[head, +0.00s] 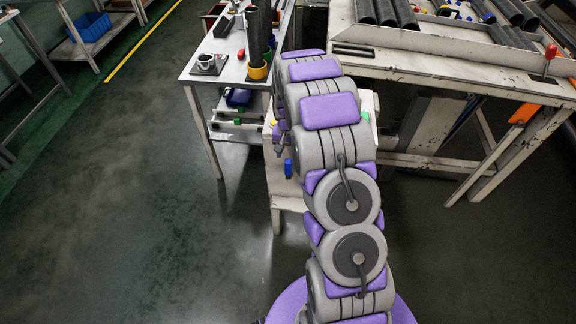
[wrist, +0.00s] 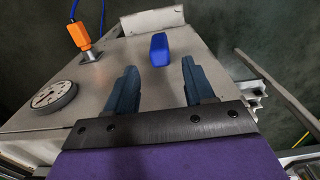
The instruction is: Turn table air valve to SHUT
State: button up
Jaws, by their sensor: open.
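The blue valve handle (wrist: 159,48) stands out from a grey-beige panel (wrist: 105,75) in the wrist view. Its long side runs roughly up and down in the picture. My gripper (wrist: 160,74) is open and empty, its two dark fingers apart. The handle lies just beyond the fingertips, lined up with the gap between them, and no contact shows. In the head view a small blue piece (head: 288,168), possibly the same handle, shows left of my arm. My arm hides most of the gripper there. No SHUT marking can be read.
A round gauge (wrist: 54,95) and an orange fitting (wrist: 80,36) with a blue hose sit on the panel, left of the handle. A metal bench (head: 460,75) with dark tubes stands right of my arm. A smaller table (head: 205,78) stands behind. The floor at left is clear.

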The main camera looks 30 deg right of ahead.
aim_at(288, 160)
notch_tip(288, 160, down, 7)
jog(key=shift+b, duration=0.6)
jog(key=shift+c, duration=0.2)
grip_shut()
